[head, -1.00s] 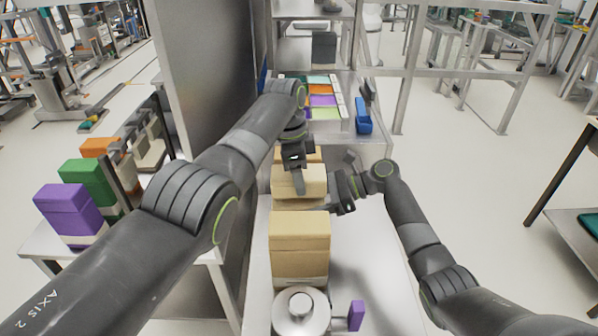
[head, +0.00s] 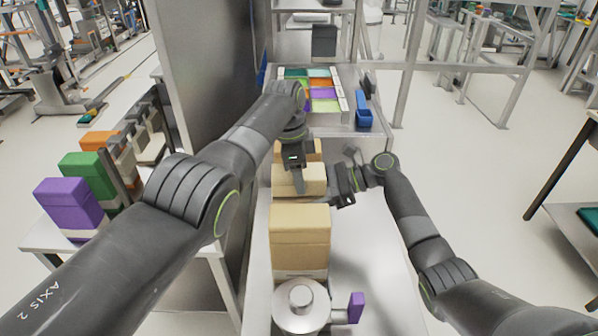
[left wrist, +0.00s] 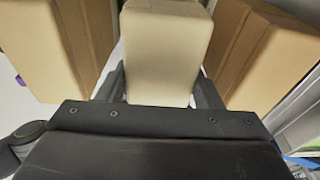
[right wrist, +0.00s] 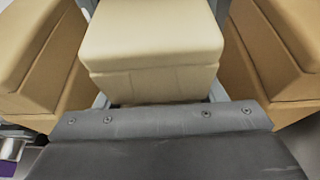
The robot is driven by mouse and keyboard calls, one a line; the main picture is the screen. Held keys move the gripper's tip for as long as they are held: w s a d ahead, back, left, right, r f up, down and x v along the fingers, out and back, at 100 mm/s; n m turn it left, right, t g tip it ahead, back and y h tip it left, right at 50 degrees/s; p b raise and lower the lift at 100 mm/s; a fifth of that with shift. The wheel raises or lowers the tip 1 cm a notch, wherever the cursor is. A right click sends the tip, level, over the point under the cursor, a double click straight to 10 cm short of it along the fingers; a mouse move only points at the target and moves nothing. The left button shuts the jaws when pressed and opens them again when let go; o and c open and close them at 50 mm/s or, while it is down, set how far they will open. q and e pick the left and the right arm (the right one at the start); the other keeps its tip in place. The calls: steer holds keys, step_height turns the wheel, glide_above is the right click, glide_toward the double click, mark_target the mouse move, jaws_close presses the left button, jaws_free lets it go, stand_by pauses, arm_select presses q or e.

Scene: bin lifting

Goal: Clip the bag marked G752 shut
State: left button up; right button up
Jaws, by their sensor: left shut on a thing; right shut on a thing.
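Three tan bags with folded tops stand in a row on the metal bench (head: 350,290): a near bag (head: 300,240), a middle bag (head: 314,180) and a far bag (head: 313,150). No marking G752 can be read. My left gripper (head: 298,186) comes down over the middle bag and is shut on it; the bag shows between the fingers in the left wrist view (left wrist: 165,50). My right gripper (head: 343,200) is shut on the same bag from the right side; it also shows in the right wrist view (right wrist: 152,50), with its folded top. Parts of it are hidden by the grippers.
A tray (head: 345,100) with several coloured compartments lies at the back of the bench, with a blue object (head: 364,118) beside it. A round metal device (head: 300,303) and a purple piece (head: 356,307) are in front. Purple (head: 68,203), green and orange boxes stand at the left.

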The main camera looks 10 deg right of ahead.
arm_select(q)
steer(key=shift+f, duration=0.6)
steer(key=o, duration=1.1)
steer(key=shift+c, duration=0.2)
arm_select(e)
steer(key=o, duration=1.5)
steer(key=shift+c, duration=0.2)
arm_select(q)
step_height(320, 180, down, 4)
steer(key=b, duration=0.3)
steer(key=shift+r+b, duration=0.1)
steer(key=shift+b, duration=0.25)
arm_select(e)
steer(key=v, duration=1.7)
steer(key=shift+d+r, duration=0.15)
steer(key=shift+d, duration=0.05)
